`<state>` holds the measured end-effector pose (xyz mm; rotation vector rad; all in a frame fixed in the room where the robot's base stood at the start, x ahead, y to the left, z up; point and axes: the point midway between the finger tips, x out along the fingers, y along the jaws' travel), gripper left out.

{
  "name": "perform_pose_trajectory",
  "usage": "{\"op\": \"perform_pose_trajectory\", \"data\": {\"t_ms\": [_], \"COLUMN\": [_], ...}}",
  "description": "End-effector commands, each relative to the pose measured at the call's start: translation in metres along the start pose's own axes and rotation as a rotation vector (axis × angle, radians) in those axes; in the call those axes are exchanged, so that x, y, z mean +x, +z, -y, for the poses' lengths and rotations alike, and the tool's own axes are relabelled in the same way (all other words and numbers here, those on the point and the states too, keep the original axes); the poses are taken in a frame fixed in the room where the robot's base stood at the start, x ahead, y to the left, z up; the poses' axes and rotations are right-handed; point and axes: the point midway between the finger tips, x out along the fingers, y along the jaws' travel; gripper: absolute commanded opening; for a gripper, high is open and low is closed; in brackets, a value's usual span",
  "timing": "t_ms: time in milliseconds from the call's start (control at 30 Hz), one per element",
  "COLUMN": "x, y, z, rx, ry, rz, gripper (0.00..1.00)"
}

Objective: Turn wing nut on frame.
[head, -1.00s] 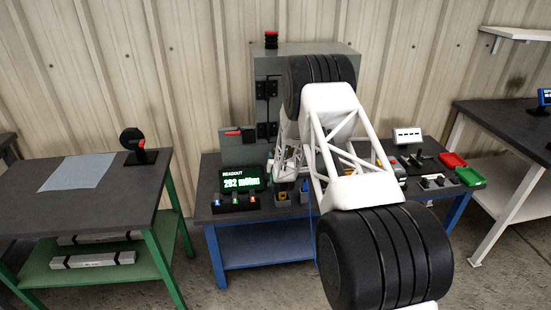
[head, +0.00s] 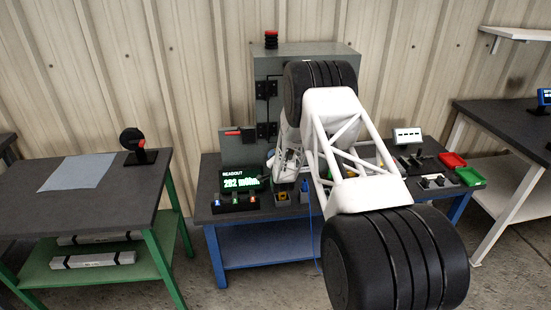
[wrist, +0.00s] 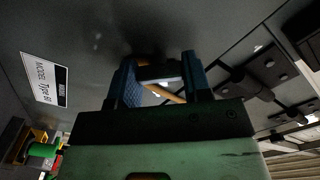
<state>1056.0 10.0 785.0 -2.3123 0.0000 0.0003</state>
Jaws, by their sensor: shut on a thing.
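My gripper (wrist: 160,72) has blue fingers, close to a dark grey panel (wrist: 85,30) in the wrist view. The fingers are shut on a small pale piece between them, which I take to be the wing nut (wrist: 158,75); its shape is mostly hidden. An orange-brown strip (wrist: 175,97) shows between the fingers. The grey enclosure (head: 325,52) stands at the back of the blue-legged bench in the head view. There my arm hides much of its front, and neither the wing nut nor the fingertips can be made out.
The panel carries a "MODEL" label (wrist: 46,79), with black hinge-like fittings (wrist: 268,72) to the right. A readout screen (head: 240,180) stands at the bench's left. Red (head: 452,160) and green (head: 471,177) trays sit at its right. A side table (head: 90,205) is mostly clear.

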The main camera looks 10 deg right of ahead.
Motion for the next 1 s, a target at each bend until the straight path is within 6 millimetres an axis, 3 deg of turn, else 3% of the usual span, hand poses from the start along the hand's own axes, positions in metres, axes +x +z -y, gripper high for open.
{"op": "perform_pose_trajectory", "data": {"t_ms": [600,1000], "x": [-0.0002,0.0001], "y": [0.0006,0.0004], "z": [0.0,0.0001], "rx": [0.549,0.7], "ry": [0.0,0.0], "rz": [0.001,0.0], "gripper": [0.21,0.21]}}
